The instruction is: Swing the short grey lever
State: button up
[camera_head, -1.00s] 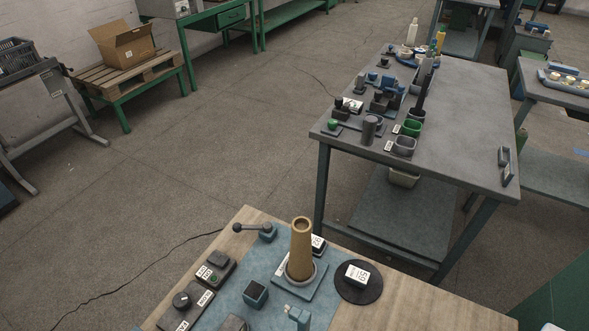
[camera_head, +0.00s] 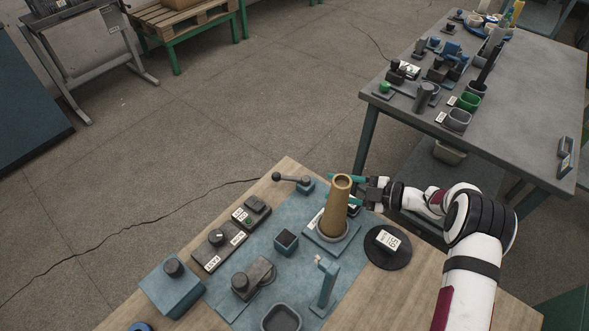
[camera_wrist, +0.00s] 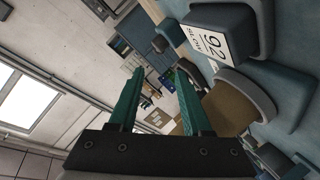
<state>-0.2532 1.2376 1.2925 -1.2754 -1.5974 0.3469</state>
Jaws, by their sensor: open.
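The short grey lever (camera_head: 291,179) has a dark ball knob at its left end. It sits on a small blue block (camera_head: 307,186) at the back edge of the near table and points left. My gripper (camera_head: 347,189) reaches in from the right, behind the tan cone (camera_head: 337,205), which hides part of it. It is right of the lever and apart from it. In the wrist view its two green fingers (camera_wrist: 159,75) are spread with nothing between them. I cannot make out the lever in the wrist view.
The cone stands upright in a grey round holder (camera_head: 324,247), close to my fingers; the cone also shows in the wrist view (camera_wrist: 226,106). A labelled block (camera_wrist: 226,30) is beside the fingers. A black disc (camera_head: 389,259) lies right of the cone. Control boxes (camera_head: 219,249) stand left.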

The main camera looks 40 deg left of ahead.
aim_at(291, 179)
jog(key=x, duration=1.5)
grip_shut()
jog(key=shift+w, duration=0.1)
dwell(0.8)
